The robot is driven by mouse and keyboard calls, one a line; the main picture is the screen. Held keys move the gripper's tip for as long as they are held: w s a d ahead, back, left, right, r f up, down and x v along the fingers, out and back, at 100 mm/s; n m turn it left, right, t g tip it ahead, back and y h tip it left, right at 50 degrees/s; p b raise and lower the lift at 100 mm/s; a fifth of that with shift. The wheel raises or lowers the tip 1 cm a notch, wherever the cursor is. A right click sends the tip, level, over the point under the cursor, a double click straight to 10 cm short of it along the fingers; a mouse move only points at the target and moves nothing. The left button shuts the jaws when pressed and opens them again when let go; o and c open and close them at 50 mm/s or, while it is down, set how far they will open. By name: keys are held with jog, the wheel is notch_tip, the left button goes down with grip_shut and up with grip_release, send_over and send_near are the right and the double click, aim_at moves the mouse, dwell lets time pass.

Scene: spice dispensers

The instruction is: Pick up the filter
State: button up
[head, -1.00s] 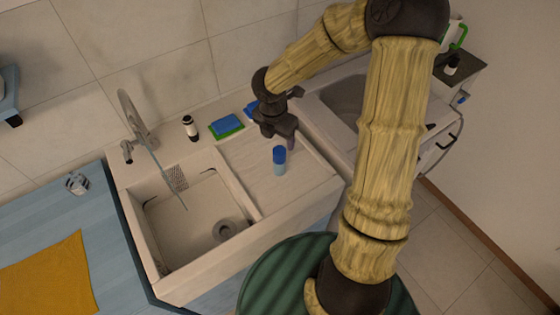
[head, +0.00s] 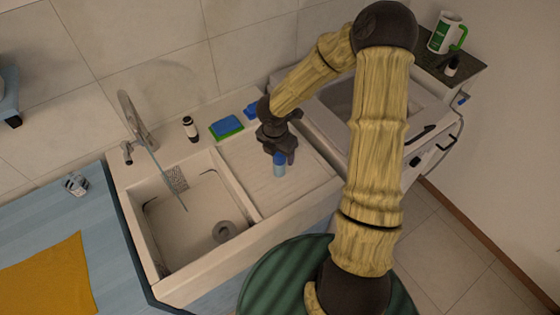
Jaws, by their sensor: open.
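I cannot tell for sure which thing is the filter. A small blue bottle-like item (head: 279,171) stands upright on the ribbed drainboard right of the sink basin. My gripper (head: 281,157) is open and points down right at its top, hiding its darker blue upper part. I cannot tell whether the fingers are around it or only above or behind it. A round grey drain piece (head: 224,231) lies on the basin floor. A grey mesh piece (head: 177,179) is at the basin's back wall.
The white sink (head: 185,283) has a tall faucet (head: 132,112) at the back left. A black-and-white bottle (head: 190,128) and a blue-green sponge (head: 226,127) stand on its rear ledge. A glass (head: 75,185) and orange cloth (head: 50,275) are on the blue counter. Much of the drainboard is clear.

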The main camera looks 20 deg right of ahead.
jog(key=shift+w+d+f, duration=0.15)
jog(key=shift+f, duration=1.1)
jog(key=c, duration=1.1)
jog(key=shift+c, duration=0.2)
jog(key=shift+r, duration=0.15)
notch_tip(320, 180, up, 10)
jog(key=shift+f+p, duration=0.1)
jog(key=shift+p, duration=0.25)
